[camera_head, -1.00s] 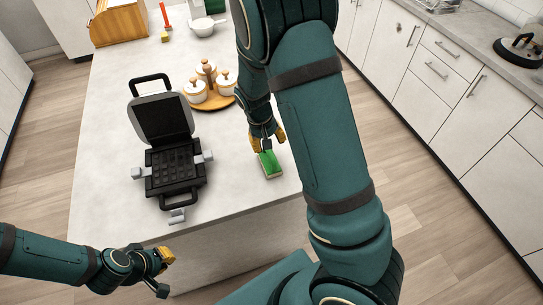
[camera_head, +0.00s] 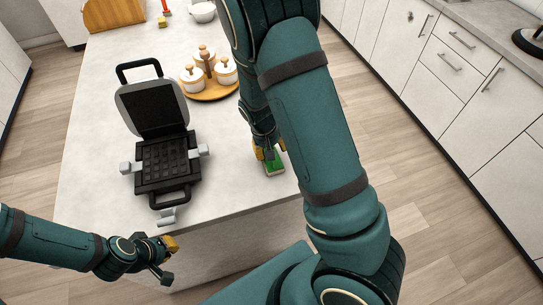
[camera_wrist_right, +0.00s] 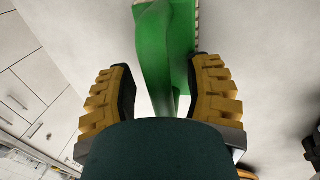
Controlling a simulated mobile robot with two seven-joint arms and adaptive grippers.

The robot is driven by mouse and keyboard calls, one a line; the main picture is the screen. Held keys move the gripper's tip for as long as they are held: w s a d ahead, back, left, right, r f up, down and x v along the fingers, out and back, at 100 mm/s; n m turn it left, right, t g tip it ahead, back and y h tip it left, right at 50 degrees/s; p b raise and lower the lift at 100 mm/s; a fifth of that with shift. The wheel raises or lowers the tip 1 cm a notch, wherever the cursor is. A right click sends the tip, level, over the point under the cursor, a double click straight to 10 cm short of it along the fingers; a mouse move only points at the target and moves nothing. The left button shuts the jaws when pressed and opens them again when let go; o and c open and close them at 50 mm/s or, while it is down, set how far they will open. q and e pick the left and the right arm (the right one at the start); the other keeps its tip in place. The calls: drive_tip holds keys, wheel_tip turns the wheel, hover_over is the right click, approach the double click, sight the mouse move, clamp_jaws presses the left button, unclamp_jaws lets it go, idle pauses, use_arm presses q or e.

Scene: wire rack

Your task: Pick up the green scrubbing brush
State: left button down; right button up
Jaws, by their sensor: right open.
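The green scrubbing brush (camera_head: 274,167) lies on the island counter near its front right edge. My right gripper (camera_head: 266,154) is down at the brush, its arm covering part of the view. In the right wrist view the brush's green handle (camera_wrist_right: 165,45) runs between the yellow finger pads of my right gripper (camera_wrist_right: 163,95). The pads stand apart on either side of the handle; the right pad is close to the brush. My left gripper (camera_head: 168,259) is open and empty, in front of the counter's front edge.
A black and grey waffle maker (camera_head: 166,160) stands open on the counter (camera_head: 95,180), left of the brush. Behind are white lidded jars (camera_head: 225,72) on a round wooden tray (camera_head: 212,93), a white bowl (camera_head: 202,12) and a wooden box (camera_head: 112,13). Counter between waffle maker and brush is clear.

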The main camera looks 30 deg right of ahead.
drive_tip(key=shift+s+a+r, duration=0.1)
drive_tip(key=shift+a, duration=0.05)
clamp_jaws()
drive_tip(key=shift+r, duration=0.1)
wheel_tip(320, 180, up, 10)
drive_tip(key=shift+f+p, duration=0.1)
drive_tip(key=shift+p, duration=0.65)
